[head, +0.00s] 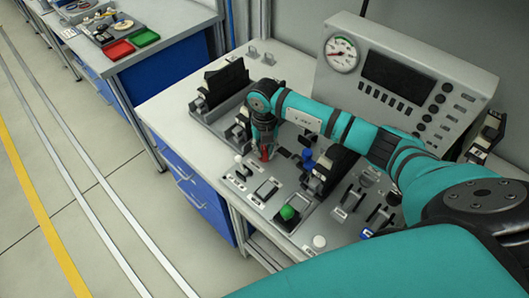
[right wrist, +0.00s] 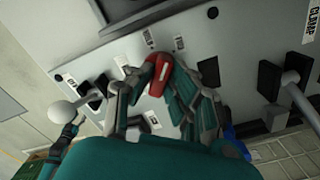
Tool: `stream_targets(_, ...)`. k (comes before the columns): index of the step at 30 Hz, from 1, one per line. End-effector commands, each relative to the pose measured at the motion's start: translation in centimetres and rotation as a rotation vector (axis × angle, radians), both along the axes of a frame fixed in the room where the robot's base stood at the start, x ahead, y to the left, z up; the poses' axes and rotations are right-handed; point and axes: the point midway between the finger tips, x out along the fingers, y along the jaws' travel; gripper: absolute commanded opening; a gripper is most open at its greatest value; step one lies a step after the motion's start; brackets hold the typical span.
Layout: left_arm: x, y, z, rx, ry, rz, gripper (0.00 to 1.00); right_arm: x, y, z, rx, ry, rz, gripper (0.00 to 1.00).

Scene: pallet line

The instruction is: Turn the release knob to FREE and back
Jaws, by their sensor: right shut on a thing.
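The red release knob (head: 265,152) sits on the sloped control panel, near its left end. It also shows in the right wrist view (right wrist: 160,76), between the fingers. My right gripper (head: 264,150) reaches down onto it from above. In the right wrist view the fingers of my right gripper (right wrist: 159,82) are shut on the red knob from both sides. Small white labels (right wrist: 149,40) lie on the panel beyond the knob; I cannot read them. My left gripper is not in view.
A green button (head: 288,212) and a blue knob (head: 307,155) stand near the red knob. A grey gauge console (head: 400,80) stands behind. The floor at left is clear.

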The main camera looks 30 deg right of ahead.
Motion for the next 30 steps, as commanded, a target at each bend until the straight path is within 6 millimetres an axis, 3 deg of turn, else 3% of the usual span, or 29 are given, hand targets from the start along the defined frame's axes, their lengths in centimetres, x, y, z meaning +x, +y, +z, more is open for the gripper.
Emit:
stream_targets(15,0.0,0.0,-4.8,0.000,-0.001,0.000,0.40,0.3,-0.1,-0.1,-0.002,-0.008,0.455,0.00)
stream_targets(30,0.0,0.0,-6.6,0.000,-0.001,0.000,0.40,0.2,0.0,0.2,-0.001,-0.007,0.660,0.00)
